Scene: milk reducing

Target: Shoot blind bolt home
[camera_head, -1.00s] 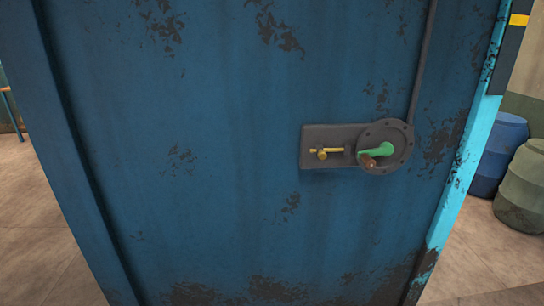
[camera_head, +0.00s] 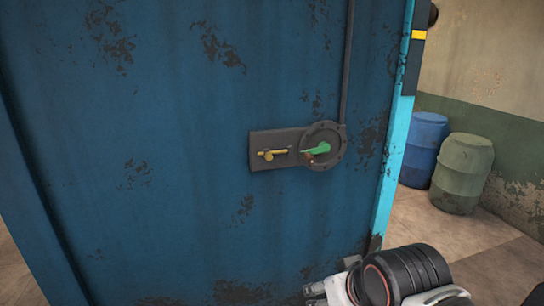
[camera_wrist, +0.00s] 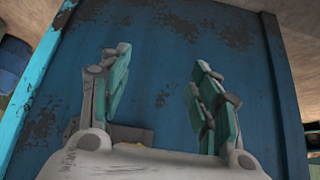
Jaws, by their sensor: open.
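A brass blind bolt (camera_head: 272,153) with a small knob lies level on a dark metal plate (camera_head: 262,137) on the blue door (camera_head: 180,200). To its right, a round dark disc (camera_head: 337,140) carries a green crank handle (camera_head: 318,148). The bolt's right end lies close to the disc; I cannot tell whether it enters it. My gripper (camera_head: 315,292) is low in the head view, below and right of the lock, apart from it. In the wrist view my gripper (camera_wrist: 160,75) is open and empty, its green-padded fingers wide apart before the blue door.
A dark pipe (camera_head: 347,60) runs up the door from the disc. A light blue frame edge (camera_head: 396,140) borders the door at right. A blue barrel (camera_head: 423,148) and a green barrel (camera_head: 462,175) stand beyond it. The space before the lock is clear.

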